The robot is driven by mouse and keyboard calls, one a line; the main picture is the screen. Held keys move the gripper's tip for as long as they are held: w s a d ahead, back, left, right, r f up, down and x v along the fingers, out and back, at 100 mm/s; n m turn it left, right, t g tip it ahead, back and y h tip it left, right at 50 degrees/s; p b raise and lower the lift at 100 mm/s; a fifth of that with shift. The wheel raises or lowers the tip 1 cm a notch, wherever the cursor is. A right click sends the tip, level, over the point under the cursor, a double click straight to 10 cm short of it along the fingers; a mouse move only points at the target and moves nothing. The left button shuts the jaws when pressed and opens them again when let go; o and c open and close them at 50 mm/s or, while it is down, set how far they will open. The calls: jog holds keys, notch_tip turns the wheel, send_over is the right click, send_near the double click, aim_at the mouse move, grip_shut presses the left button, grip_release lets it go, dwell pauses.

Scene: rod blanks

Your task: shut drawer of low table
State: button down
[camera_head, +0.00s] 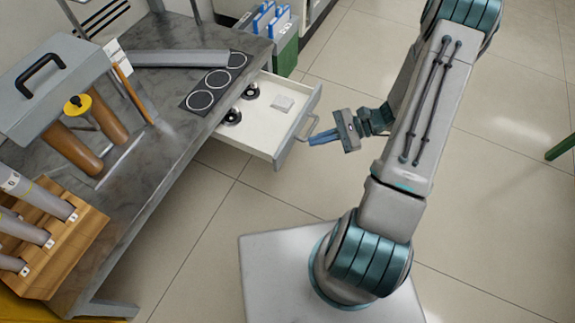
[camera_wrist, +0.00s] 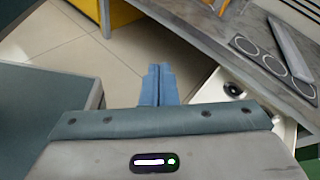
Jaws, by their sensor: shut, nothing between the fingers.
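The low table (camera_head: 170,115) has a grey marbled top. Its drawer (camera_head: 262,133) is pulled well out on the table's right side, with a grey front and a bar handle (camera_head: 307,128). Two dark round parts and a small pale block lie inside the drawer. My gripper (camera_head: 312,139) is at the drawer's front by the handle, its blue fingers shut with nothing between them. I cannot tell whether the fingertips touch the handle. In the wrist view the shut fingers (camera_wrist: 159,86) point at the floor beside the table, and part of the drawer (camera_wrist: 235,92) shows at the right.
A wooden rack with grey rods (camera_head: 70,240), a grey toolbox-like case (camera_head: 55,85) and a flat grey bar (camera_head: 175,58) are on the table. A green crate with blue items (camera_head: 284,50) stands behind the drawer.

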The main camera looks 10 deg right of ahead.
jog(key=d+f+m+t+b, duration=0.2)
jog(key=f+m+t+b, duration=0.25)
jog(key=f, duration=0.75)
jog(key=d+f+m+t+b, duration=0.25)
jog(key=f+m+t, duration=0.35)
jog(key=f, duration=0.5)
jog(key=b, duration=0.5)
send_near(279, 156)
jog(key=x, duration=0.6)
jog(key=shift+w+d+f, duration=0.1)
jog(key=shift+w+f, duration=0.05)
jog(key=shift+f, duration=0.15)
jog(key=shift+w+a+r, duration=0.1)
jog(key=shift+w+a, duration=0.15)
jog(key=shift+a, duration=0.15)
